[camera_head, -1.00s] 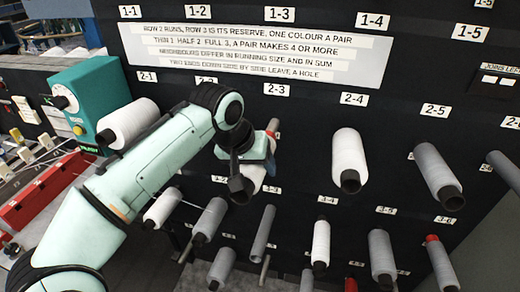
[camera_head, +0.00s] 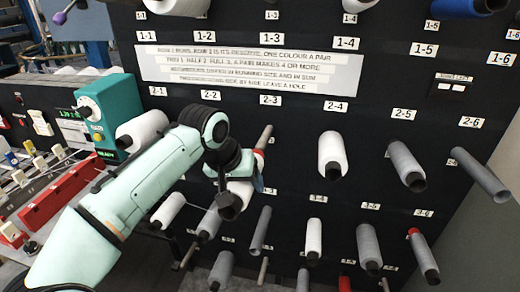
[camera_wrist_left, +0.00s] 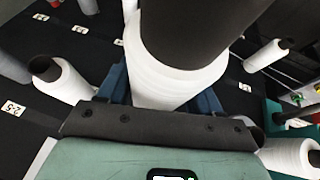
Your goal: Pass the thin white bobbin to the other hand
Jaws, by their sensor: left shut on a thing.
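A white bobbin with a dark core end is in my left gripper (camera_head: 236,180), in front of the panel below label 2-3. Its white yarn (camera_head: 241,191) shows partly in the head view, with the arm covering the rest. In the left wrist view the white yarn (camera_wrist_left: 165,82) sits between the blue fingers (camera_wrist_left: 160,92), its wide dark end toward the camera. The gripper is shut on it. A red-tipped rod (camera_head: 264,138) shows just behind the gripper; I cannot tell whether the bobbin is still on a peg. My right gripper is not in view.
The black panel (camera_head: 385,95) carries several rows of bobbins on pegs. A white bobbin (camera_head: 332,154) is close on the right, grey bobbins (camera_head: 260,230) hang below. A teal box (camera_head: 105,105) with another white bobbin (camera_head: 143,130) stands at left. A red rail (camera_head: 55,195) lies lower left.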

